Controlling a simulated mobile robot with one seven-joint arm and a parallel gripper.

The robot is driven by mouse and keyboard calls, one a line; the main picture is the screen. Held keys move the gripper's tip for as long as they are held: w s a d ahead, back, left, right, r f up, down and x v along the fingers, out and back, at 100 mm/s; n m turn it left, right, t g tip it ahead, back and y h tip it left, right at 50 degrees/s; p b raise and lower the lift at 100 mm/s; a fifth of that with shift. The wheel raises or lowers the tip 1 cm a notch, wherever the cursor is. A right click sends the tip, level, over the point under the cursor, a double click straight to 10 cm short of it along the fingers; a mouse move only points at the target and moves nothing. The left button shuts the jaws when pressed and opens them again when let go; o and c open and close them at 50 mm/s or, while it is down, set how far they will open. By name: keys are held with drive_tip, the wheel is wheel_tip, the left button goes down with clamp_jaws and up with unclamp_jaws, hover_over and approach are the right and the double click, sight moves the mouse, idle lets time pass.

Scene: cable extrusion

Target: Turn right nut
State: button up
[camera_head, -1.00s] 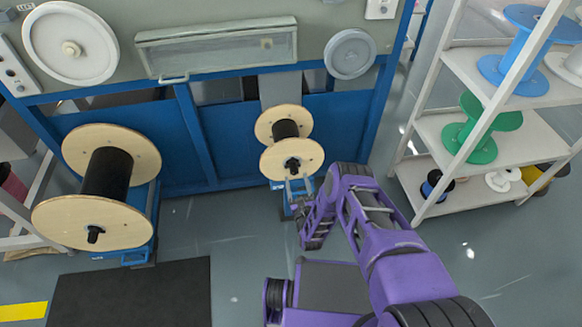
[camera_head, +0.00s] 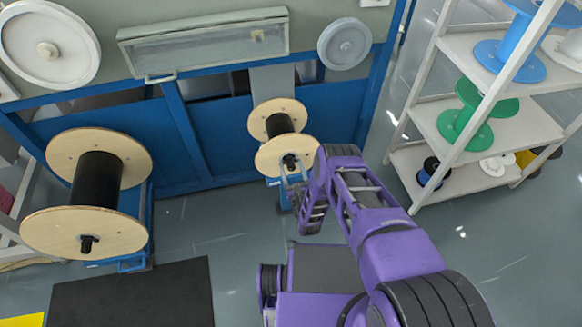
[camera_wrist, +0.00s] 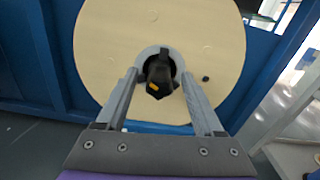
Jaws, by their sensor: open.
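The right nut (camera_wrist: 158,72) is a dark knob with a small orange mark at the centre of the right spool's pale wooden flange (camera_wrist: 105,45). In the wrist view my gripper (camera_wrist: 160,82) is open, with one grey finger on each side of the nut. I cannot tell whether either finger touches it. In the head view the nut (camera_head: 289,160) shows dark on the front flange of the right spool (camera_head: 268,158), which carries black cable. My gripper (camera_head: 293,176) is just in front of it, partly hidden by my purple wrist.
A larger spool (camera_head: 92,180) with black cable stands at the left. A blue machine frame (camera_head: 215,140) is behind both spools. A white shelf (camera_head: 480,115) with blue and green reels stands at the right. A dark mat (camera_head: 135,295) lies on the floor at the lower left.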

drive_tip(key=shift+c, duration=0.2)
clamp_jaws()
